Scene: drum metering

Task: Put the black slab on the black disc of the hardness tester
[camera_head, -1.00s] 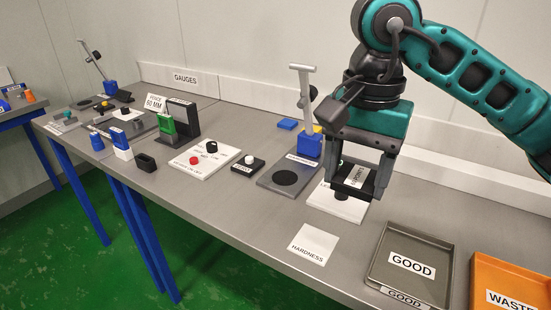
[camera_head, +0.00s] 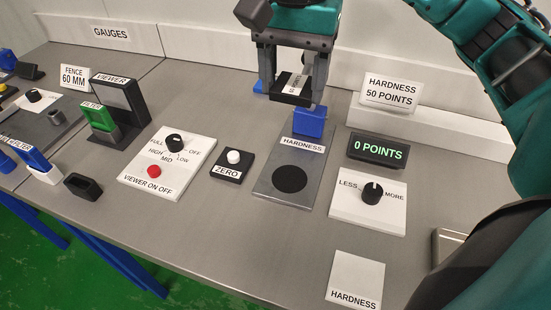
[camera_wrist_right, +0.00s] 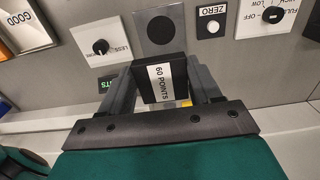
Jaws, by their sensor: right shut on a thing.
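The black slab (camera_head: 290,99) is held between the fingers of my right gripper (camera_head: 294,92). It carries a white label that reads 60 POINTS in the right wrist view (camera_wrist_right: 162,84). The black disc (camera_head: 290,179) lies bare on the tester's grey plate, nearer the front than the slab in the picture. It also shows bare in the right wrist view (camera_wrist_right: 160,27), beyond the slab. My left gripper is out of view.
Right of the tester are a display reading 0 POINTS (camera_head: 378,151) and a LESS/MORE dial panel (camera_head: 386,218). Left are the ZERO button box (camera_head: 232,167) and the viewer switch panel (camera_head: 150,185). A HARDNESS card (camera_head: 356,279) lies in front. Bare bench surrounds these.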

